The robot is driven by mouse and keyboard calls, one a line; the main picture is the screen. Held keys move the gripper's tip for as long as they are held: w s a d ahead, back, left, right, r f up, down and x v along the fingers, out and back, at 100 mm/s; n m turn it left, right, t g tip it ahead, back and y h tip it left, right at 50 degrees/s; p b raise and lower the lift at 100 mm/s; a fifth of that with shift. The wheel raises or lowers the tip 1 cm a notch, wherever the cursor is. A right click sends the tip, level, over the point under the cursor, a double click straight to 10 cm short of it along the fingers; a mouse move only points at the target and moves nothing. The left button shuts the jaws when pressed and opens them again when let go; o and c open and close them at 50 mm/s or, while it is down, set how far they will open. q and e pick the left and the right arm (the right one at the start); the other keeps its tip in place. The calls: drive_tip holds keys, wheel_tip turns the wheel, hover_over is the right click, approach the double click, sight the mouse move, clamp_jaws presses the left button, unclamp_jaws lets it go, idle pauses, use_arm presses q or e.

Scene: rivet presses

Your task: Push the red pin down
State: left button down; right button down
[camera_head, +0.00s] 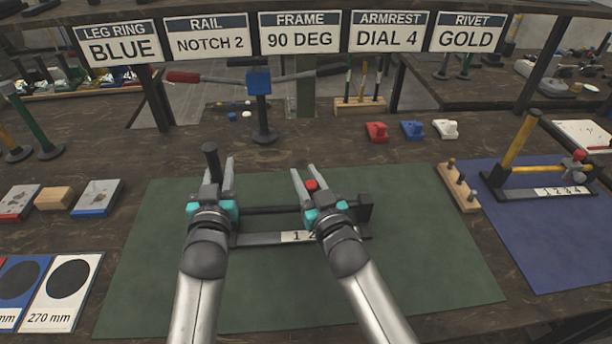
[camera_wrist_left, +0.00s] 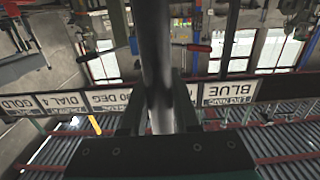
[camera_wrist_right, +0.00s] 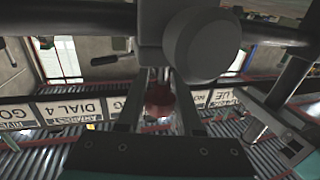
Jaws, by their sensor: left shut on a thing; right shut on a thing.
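The rivet press (camera_head: 262,240) lies on the green mat, with a numbered strip along its front. Its dark upright lever (camera_head: 210,155) stands at the left end. My left gripper (camera_head: 219,175) is shut on this lever; the dark bar also fills the space between the fingers in the left wrist view (camera_wrist_left: 158,75). The red pin (camera_head: 311,185) is at the press's right part. My right gripper (camera_head: 304,175) is shut on it, and the pin shows between the fingers in the right wrist view (camera_wrist_right: 160,100). The pin's lower end is hidden.
A second press (camera_head: 540,192) with a yellow lever stands on the blue mat (camera_head: 560,245) at the right. A wooden peg block (camera_head: 458,187) lies between the mats. Coloured blocks and a blue-headed stand (camera_head: 260,110) are behind. The front of the green mat (camera_head: 280,290) is free.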

drive_tip(key=shift+f, duration=1.05)
drive_tip(key=c, duration=0.5)
unclamp_jaws()
drive_tip(key=shift+c, duration=0.2)
drive_tip(key=v, duration=1.2)
